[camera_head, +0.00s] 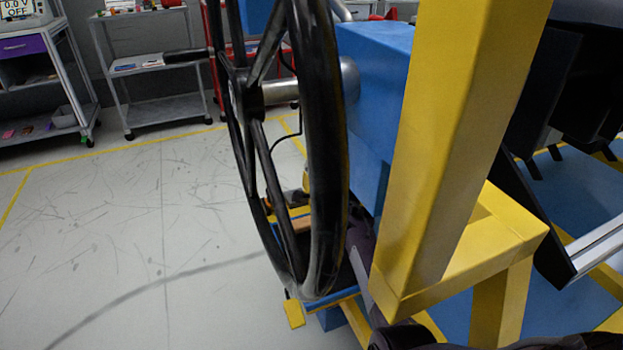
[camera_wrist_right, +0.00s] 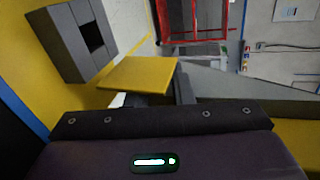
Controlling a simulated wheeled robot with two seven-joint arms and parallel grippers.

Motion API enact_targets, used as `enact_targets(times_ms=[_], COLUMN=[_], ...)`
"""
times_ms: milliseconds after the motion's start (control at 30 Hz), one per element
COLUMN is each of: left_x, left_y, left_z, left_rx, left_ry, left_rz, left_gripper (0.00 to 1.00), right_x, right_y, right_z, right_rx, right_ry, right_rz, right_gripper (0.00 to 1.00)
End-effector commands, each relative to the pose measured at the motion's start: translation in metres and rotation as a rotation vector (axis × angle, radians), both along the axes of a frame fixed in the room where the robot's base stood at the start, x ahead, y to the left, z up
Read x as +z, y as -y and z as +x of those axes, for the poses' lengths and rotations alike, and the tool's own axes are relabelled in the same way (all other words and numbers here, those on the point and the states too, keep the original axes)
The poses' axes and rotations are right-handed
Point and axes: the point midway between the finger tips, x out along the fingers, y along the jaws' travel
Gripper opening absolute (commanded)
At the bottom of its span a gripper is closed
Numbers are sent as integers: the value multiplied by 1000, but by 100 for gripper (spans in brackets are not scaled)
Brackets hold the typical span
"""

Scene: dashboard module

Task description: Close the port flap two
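In the right wrist view, a flat yellow plate (camera_wrist_right: 138,73) juts out beside a grey box (camera_wrist_right: 62,43) with a dark square opening. The plate may be a port flap; its number cannot be read. My right gripper (camera_wrist_right: 165,95) is just below the plate, with its dark fingers partly covered by it. I cannot tell whether they touch or how far apart they are. In the head view, the right gripper's purple body (camera_head: 362,240) is mostly hidden behind the steering wheel and yellow post. A small yellow plate (camera_head: 293,313) shows below the wheel. My left gripper is not in view.
A large black steering wheel (camera_head: 325,150) on a blue housing (camera_head: 375,85) stands in front of my right gripper. A thick yellow post (camera_head: 450,130) blocks the view right of it. Shelving carts (camera_head: 160,105) stand at the back. The floor at left is clear.

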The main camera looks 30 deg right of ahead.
Motion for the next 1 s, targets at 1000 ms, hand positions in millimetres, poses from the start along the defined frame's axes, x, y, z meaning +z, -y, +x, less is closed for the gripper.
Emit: enact_targets(times_ms=[1000], left_x=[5], left_y=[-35], left_z=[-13], left_rx=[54], left_ry=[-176], left_rz=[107], left_gripper=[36], right_x=[5], right_y=[-18], right_z=[0], right_rx=[2], right_ry=[-22], right_rz=[-375], right_gripper=[0])
